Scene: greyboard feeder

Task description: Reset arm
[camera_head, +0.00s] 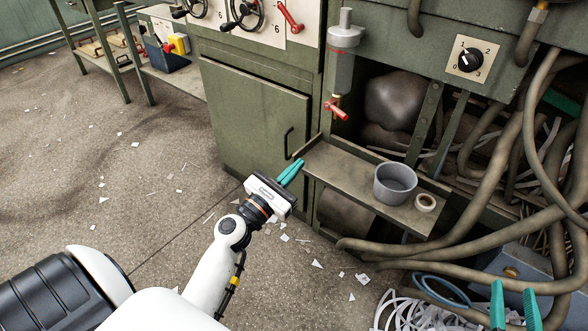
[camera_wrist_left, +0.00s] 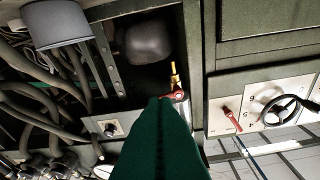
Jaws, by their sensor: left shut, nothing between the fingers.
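My left gripper (camera_head: 291,172) reaches in from the lower left, its teal fingers shut and empty, just left of the metal shelf's left end in the head view. Its closed fingers (camera_wrist_left: 160,105) also fill the lower middle of the left wrist view. My right gripper (camera_head: 513,288) shows only as two teal fingers at the bottom right, spread apart with nothing seen between them. The rest of that gripper is out of frame.
A cylinder (camera_head: 341,72) with a red valve handle (camera_head: 336,110) hangs above. Thick hoses (camera_head: 475,225) crowd the right. Open floor (camera_head: 130,205) with scattered scraps lies left.

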